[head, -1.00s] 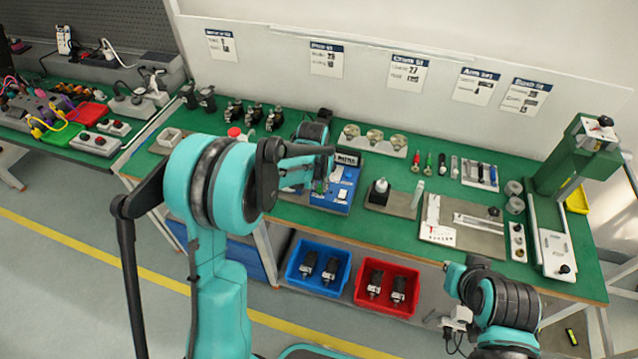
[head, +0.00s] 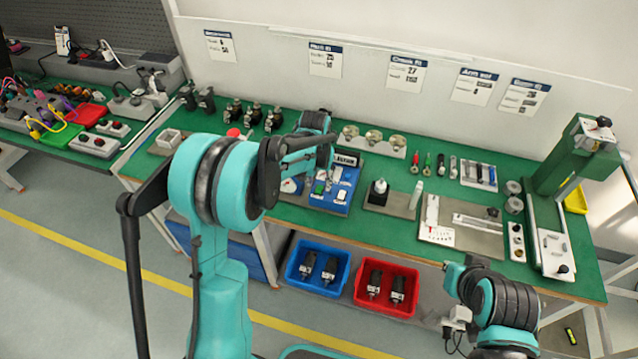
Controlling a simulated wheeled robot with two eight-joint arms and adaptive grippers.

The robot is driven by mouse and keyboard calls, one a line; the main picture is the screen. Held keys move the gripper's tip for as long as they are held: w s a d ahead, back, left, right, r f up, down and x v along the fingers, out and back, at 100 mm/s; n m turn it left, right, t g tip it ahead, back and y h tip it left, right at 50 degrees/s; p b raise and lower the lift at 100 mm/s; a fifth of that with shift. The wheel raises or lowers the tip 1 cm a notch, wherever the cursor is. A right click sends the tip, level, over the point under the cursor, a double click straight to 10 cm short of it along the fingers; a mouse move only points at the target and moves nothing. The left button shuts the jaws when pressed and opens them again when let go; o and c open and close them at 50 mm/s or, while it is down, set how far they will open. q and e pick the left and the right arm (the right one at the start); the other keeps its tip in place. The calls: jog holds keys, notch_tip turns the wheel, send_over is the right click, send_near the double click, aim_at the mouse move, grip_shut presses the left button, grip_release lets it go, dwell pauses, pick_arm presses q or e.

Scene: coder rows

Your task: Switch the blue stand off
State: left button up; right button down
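My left gripper (head: 325,166) is over the back left part of the stand, and the forearm hides some of the stand. Its fingers are small and dark, so I cannot tell whether they are open or shut, or whether they touch the stand. My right arm is at the lower right, and its gripper does not show.
A holder with several round metal parts (head: 374,137) is behind. Blue (head: 318,267) and red (head: 386,287) bins are on the shelf below. A green press (head: 573,160) stands at the right.

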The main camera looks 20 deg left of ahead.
pick_arm(q)
notch_tip(320, 180, up, 11)
jog(key=s, duration=0.1)
jog(key=shift+s+f, duration=0.2)
jog(key=shift+s, duration=0.05)
dwell(0.3)
jog(key=s+r+t, duration=0.1)
jog(key=s+r, duration=0.2)
jog(key=s, duration=0.4)
jog(key=s+r+t, duration=0.2)
jog(key=s+r, duration=0.1)
jog(key=s, duration=0.3)
jog(key=s+f+t, duration=0.2)
jog(key=s+f, duration=0.1)
jog(key=s, duration=0.8)
jog(key=shift+f+t, duration=0.3)
jog(key=shift+a, duration=0.1)
